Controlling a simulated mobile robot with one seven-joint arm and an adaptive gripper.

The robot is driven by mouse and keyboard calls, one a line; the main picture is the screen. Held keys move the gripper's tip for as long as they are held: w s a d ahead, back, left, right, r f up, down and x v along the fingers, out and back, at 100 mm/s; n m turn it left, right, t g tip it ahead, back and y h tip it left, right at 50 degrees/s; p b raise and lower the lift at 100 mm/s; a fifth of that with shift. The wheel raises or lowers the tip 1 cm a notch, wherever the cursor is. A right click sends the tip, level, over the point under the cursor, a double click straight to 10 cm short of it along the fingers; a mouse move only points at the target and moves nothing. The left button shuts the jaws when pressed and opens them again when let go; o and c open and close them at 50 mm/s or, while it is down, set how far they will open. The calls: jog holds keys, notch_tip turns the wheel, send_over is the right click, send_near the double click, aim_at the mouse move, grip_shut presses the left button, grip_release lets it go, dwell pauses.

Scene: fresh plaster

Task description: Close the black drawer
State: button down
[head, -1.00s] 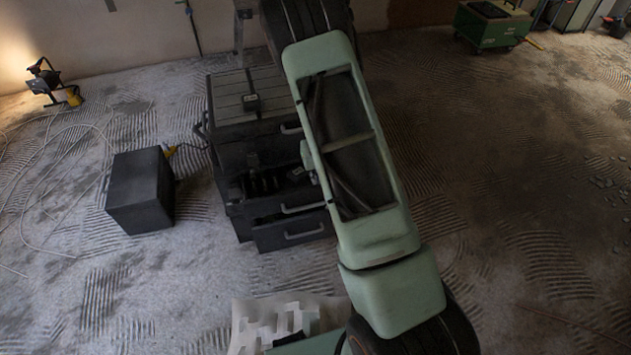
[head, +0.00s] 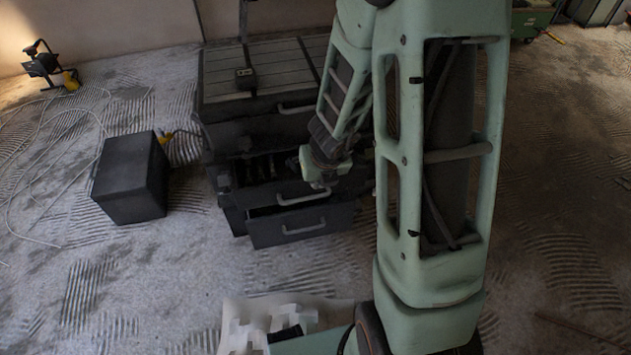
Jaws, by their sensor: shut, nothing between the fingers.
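A black drawer cabinet (head: 262,128) stands left of centre. A black drawer (head: 262,198) in it is pulled out, with dark items inside that are hard to make out. Its front has a pale bar handle (head: 302,197). Another drawer front (head: 290,229) with its own handle sits just below and also stands forward of the cabinet body. My gripper (head: 318,182) is shut and empty, small in view, over the right part of the open drawer close to its handle. I cannot tell whether it touches the drawer. My arm hides the cabinet's right side.
A black box (head: 132,180) stands on the floor left of the cabinet. A work light (head: 42,64) and loose cables are at the far left. The ridged floor to the right is largely clear.

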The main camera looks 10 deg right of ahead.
jog(key=b, duration=0.6)
send_near(312, 197)
notch_tip(312, 197, down, 3)
jog(key=w+p, duration=0.2)
jog(key=w, duration=0.1)
jog(key=shift+w+r, duration=0.15)
jog(key=shift+w, duration=0.2)
jog(key=shift+w+p, duration=0.35)
jog(key=shift+w, duration=0.35)
jog(key=shift+d, duration=0.1)
jog(key=w+p, duration=0.2)
jog(key=w, duration=0.2)
jog(key=shift+w, duration=0.2)
jog(key=shift+s, duration=0.25)
